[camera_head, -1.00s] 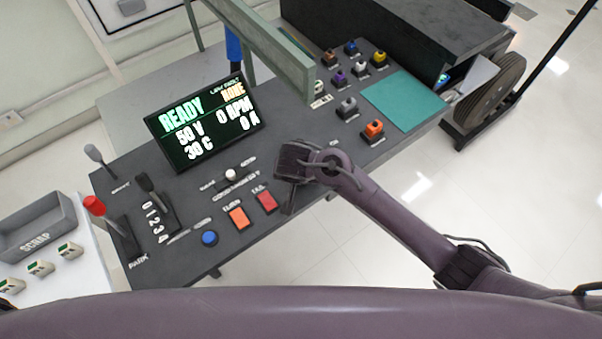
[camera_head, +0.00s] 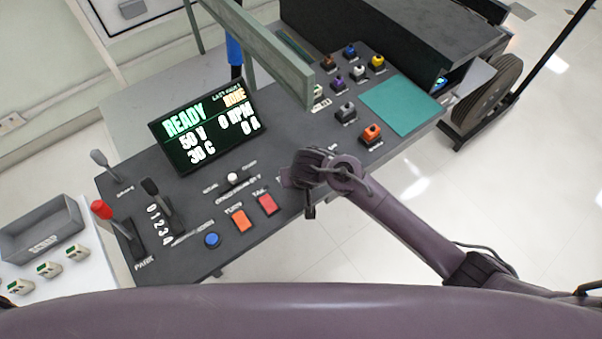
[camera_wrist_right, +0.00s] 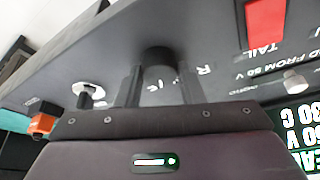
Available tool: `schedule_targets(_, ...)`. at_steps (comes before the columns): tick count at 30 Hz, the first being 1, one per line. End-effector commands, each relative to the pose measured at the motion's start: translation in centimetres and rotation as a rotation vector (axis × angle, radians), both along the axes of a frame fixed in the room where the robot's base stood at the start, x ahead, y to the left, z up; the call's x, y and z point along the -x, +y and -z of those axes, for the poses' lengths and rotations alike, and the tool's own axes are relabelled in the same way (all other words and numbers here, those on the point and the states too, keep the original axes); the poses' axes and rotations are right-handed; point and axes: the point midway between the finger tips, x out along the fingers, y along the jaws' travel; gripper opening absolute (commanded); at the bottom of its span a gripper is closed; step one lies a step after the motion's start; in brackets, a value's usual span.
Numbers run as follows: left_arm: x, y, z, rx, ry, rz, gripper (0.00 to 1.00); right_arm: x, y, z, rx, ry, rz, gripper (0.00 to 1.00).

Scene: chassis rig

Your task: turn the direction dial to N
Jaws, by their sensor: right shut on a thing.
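The direction dial is a black round knob (camera_wrist_right: 158,62) on the dark panel in the right wrist view. A white R mark and other partly hidden white marks sit around its base. My right gripper (camera_wrist_right: 158,82) is shut on the knob, one finger on each side. In the head view my right gripper (camera_head: 309,205) is at the panel's front edge and hides the dial. Which mark the dial points at cannot be made out. My left gripper is not in view.
A display (camera_head: 205,127) reads READY, 50 V, 0 RPM. A red button (camera_head: 267,204), an orange button (camera_head: 236,221) and a blue button (camera_head: 212,240) lie left of the gripper. Levers (camera_head: 102,209) stand at far left. Coloured knobs (camera_head: 371,132) and a teal pad (camera_head: 402,107) are to the right.

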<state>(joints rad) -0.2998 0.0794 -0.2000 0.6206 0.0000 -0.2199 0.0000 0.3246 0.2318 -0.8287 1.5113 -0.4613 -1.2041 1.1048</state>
Motion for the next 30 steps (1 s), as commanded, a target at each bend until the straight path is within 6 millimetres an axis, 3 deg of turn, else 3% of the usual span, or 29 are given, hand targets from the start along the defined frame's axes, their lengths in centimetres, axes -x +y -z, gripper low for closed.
schedule_targets(3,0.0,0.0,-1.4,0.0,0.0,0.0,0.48,0.1,-0.1,-0.4,0.001,0.003,-0.098,0.12)
schedule_targets(12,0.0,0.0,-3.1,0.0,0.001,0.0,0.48,0.0,-0.2,-0.2,0.001,0.003,-0.305,0.12)
schedule_targets(30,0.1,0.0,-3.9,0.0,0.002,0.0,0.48,0.0,-0.3,0.1,0.002,0.002,-0.43,0.12)
